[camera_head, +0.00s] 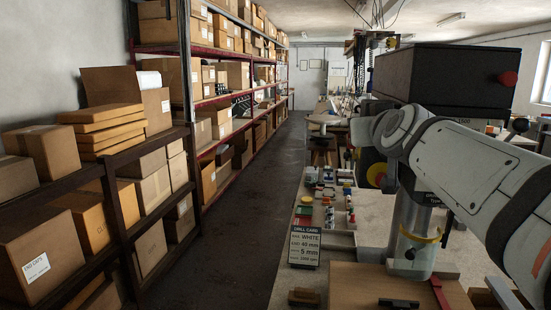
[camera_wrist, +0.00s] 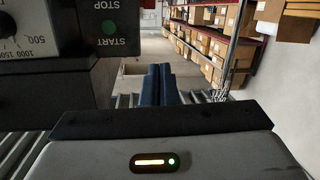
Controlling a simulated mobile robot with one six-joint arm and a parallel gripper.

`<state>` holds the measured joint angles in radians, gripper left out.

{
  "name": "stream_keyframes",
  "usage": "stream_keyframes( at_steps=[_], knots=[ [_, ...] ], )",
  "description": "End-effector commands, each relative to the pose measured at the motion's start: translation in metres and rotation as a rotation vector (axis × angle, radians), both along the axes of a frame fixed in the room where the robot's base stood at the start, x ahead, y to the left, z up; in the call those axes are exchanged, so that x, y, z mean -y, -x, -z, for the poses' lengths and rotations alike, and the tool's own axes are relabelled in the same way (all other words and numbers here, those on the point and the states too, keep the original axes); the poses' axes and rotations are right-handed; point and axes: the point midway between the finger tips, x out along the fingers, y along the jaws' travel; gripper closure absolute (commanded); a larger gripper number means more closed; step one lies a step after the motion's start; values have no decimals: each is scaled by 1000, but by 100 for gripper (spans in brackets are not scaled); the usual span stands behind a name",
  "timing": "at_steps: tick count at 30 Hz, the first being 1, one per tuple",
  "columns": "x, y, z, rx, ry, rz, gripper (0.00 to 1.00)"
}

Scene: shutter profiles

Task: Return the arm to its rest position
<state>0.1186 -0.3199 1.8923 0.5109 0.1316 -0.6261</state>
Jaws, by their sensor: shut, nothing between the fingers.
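My gripper (camera_wrist: 160,85) shows in the wrist view as two dark blue fingers pressed together, with nothing between them. The grey wrist housing fills the bottom of that view. In the head view my white arm (camera_head: 480,175) reaches in from the right edge, bent, in front of a bench machine with a black head (camera_head: 445,75). My gripper cannot be made out in the head view. In the wrist view a dark control panel (camera_wrist: 70,30) with a dial and a green START button is close at the upper left of the fingers.
A workbench (camera_head: 285,285) with small jars, a drill card (camera_head: 304,246) and a wooden board (camera_head: 370,280) lies below the arm. The machine's metal column (camera_head: 412,225) stands close to the arm. Shelves of boxes (camera_head: 125,190) line the left; the aisle floor (camera_head: 245,215) is clear.

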Motion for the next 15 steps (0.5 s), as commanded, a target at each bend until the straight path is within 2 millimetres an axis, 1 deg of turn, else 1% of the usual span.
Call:
stream_keyframes(
  at_steps=[1, 2, 3, 5, 6, 8, 9, 11, 12, 15],
  knots=[
    [-14, 12, 38, -93, -18, -42, 100],
    [-21, 19, 59, -149, -31, -61, 100],
    [-29, 30, 87, -225, -46, -84, 100],
    [-40, 49, 128, -342, -67, -108, 100],
    [-45, 63, 154, -421, -82, -117, 100],
    [-52, 87, 194, -540, -97, -124, 100],
    [-55, 104, 219, -618, -106, -123, 100],
    [-57, 131, 254, -734, -116, -110, 100],
    [-58, 149, 275, -805, -121, -98, 100],
    [-55, 190, 317, -959, -123, -57, 100]
  ],
)
